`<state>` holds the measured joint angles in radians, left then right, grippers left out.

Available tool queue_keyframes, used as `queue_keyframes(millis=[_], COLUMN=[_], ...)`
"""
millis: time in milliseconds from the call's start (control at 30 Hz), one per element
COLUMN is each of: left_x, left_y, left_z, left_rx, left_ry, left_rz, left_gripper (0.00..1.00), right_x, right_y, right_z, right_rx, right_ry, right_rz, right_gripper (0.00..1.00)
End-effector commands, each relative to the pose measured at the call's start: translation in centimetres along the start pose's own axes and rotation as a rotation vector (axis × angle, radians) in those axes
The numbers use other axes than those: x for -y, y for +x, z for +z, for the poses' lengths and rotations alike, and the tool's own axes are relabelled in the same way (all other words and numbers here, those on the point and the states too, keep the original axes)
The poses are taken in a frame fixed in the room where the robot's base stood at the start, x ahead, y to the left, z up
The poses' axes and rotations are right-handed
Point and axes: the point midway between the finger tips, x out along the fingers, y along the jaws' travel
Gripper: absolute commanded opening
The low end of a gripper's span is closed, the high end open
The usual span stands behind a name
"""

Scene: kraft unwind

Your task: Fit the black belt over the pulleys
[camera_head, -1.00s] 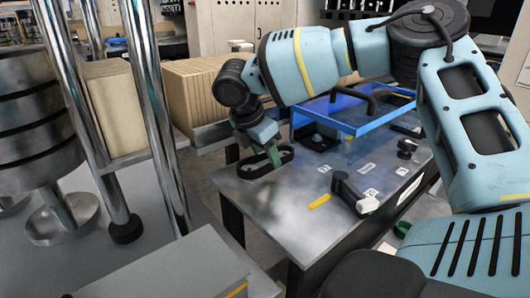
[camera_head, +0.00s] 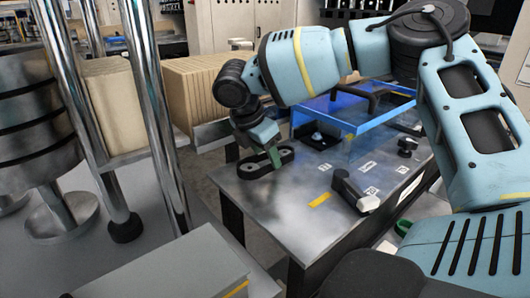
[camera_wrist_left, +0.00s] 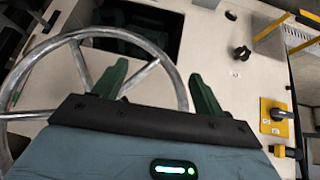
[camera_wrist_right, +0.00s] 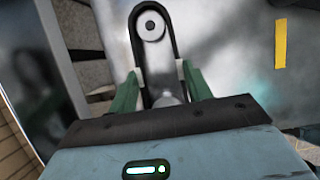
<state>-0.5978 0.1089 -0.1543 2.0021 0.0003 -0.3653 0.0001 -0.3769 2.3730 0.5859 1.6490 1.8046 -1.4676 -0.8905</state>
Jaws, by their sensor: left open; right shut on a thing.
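The black belt (camera_head: 262,171) is a long loop at the far left corner of the grey table. In the right wrist view the belt (camera_wrist_right: 136,38) runs around a round pale pulley (camera_wrist_right: 151,25) with a dark hub. A second round metal part, apparently the other pulley (camera_wrist_right: 166,99), shows between my fingers. Whether the belt sits fully down on the pulleys is not clear. My left gripper (camera_wrist_left: 158,85) is open and empty, away from the belt.
The grey table (camera_head: 270,212) has a yellow strip (camera_head: 319,200), a black-handled part (camera_head: 352,190) and a blue transparent cover (camera_head: 357,115) on it. Chrome posts (camera_head: 160,120) stand at the left. A metal hand wheel (camera_wrist_left: 70,42) is close to my left gripper.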

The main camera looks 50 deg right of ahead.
Motion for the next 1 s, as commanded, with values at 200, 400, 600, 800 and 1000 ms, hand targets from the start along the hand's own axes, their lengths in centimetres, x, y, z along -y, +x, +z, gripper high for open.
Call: queue_keyframes(millis=[200, 400, 600, 800, 1000], left_x=[0.0, 0.0, 0.0, 0.0, 0.0], left_y=[0.0, 0.0, 0.0, 0.0, 0.1], left_z=[0.1, 0.1, 0.1, 0.1, 0.5], left_rx=[0.001, 0.001, 0.002, 0.003, 0.009], left_ry=[0.0, 0.0, 0.0, 0.0, -0.001], left_rz=[0.0, 0.0, 0.0, 0.0, 0.001], left_gripper=[0.71, 0.71, 0.71, 0.71, 0.71], right_x=[0.0, 0.0, 0.0, 0.0, -0.1], right_y=[0.0, 0.0, 0.0, -0.4, -3.1], right_z=[0.0, 0.0, 0.0, 0.0, 0.0], right_rx=[0.0, 0.0, 0.0, 0.0, 0.001], right_ry=[0.0, 0.0, 0.0, 0.0, 0.002], right_rz=[0.001, 0.0, 0.0, 0.001, 0.003], right_gripper=[0.26, 0.69, 0.75, 0.75, 0.75])
